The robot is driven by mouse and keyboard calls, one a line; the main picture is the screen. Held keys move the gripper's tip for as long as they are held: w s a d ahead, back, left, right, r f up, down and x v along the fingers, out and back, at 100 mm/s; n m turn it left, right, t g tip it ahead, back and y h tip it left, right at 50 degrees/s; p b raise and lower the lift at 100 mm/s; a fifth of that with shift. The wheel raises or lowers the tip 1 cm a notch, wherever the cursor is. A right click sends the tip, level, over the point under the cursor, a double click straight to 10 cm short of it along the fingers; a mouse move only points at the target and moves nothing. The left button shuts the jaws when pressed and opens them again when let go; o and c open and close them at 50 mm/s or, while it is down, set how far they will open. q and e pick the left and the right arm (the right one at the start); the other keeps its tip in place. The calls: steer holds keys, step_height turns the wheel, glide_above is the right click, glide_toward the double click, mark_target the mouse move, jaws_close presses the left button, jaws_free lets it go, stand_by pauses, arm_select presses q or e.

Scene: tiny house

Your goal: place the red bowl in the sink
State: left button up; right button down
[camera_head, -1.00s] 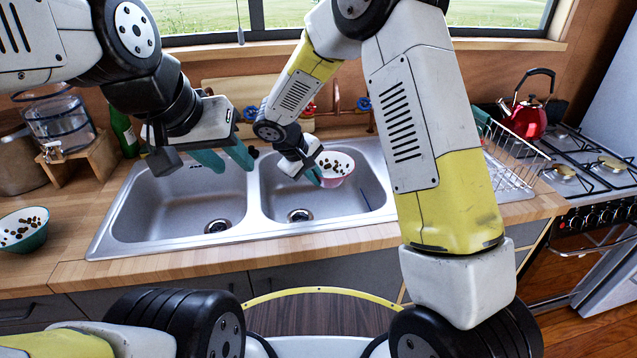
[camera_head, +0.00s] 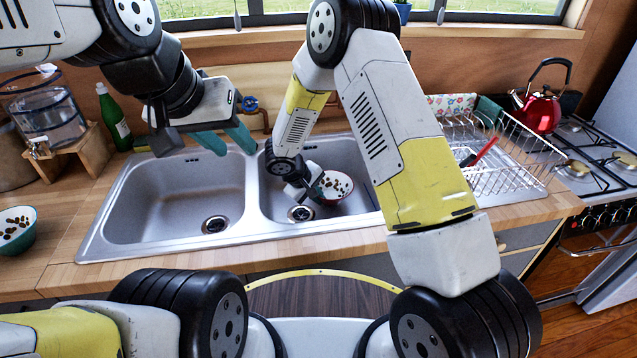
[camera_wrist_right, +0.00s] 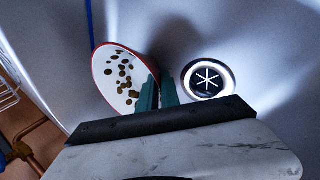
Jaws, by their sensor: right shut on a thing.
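The red bowl (camera_head: 337,187), white inside with brown spots, is in the right basin of the double sink (camera_head: 257,215), to the right of that basin's drain. My right gripper (camera_head: 317,190) reaches down into the basin and is shut on the bowl's left rim. In the right wrist view, the green fingers (camera_wrist_right: 157,92) pinch the edge of the bowl (camera_wrist_right: 117,75), which looks tilted. I cannot tell whether the bowl touches the basin floor. My left gripper (camera_head: 226,142) hangs over the back of the left basin, empty, its green fingers apart.
A teal spotted bowl (camera_head: 17,230) sits on the counter at the left. A green bottle (camera_head: 114,118) and a water dispenser (camera_head: 45,115) stand behind it. A wire dish rack (camera_head: 495,160) is right of the sink, with a red kettle (camera_head: 540,105) on the stove beyond.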

steer(key=shift+f, duration=0.85)
steer(key=c, duration=1.6)
jaws_free()
steer(key=shift+f, duration=0.15)
steer(key=shift+o, duration=0.2)
